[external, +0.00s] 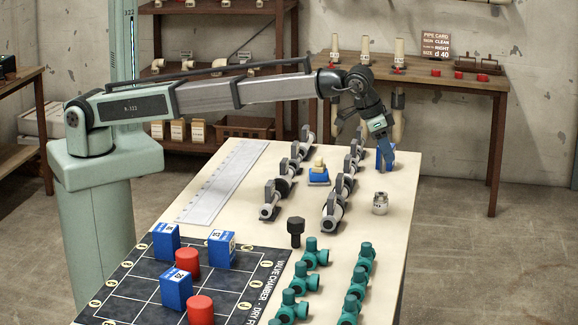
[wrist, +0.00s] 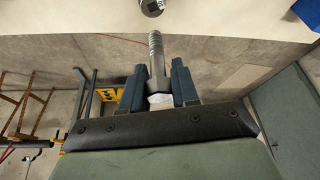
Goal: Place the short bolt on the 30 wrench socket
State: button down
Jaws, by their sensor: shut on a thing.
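My gripper (wrist: 158,84) is shut on a grey bolt. The bolt (wrist: 156,50) has a threaded shank pointing up the wrist picture, with its pale hex head between the fingers. In the external view my gripper (external: 385,143) is over the far right of the table, and I cannot make out the bolt there. A silver round metal piece (external: 380,203), likely a socket, stands near the right edge. A round metal piece with a dark hole (wrist: 152,6) shows in the wrist view, apart from the bolt's tip. I cannot read any size on it.
A black hex-headed piece (external: 295,230), teal fittings (external: 357,282) and a dark mat (external: 130,290) with blue blocks and red cylinders are nearer. A ruler (external: 222,182) lies left.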

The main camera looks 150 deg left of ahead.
jog(key=shift+f, duration=2.8)
jog(key=shift+f, duration=0.1)
jog(key=c, duration=0.8)
grip_release()
jog(key=shift+c, duration=0.2)
jog(key=v, duration=1.2)
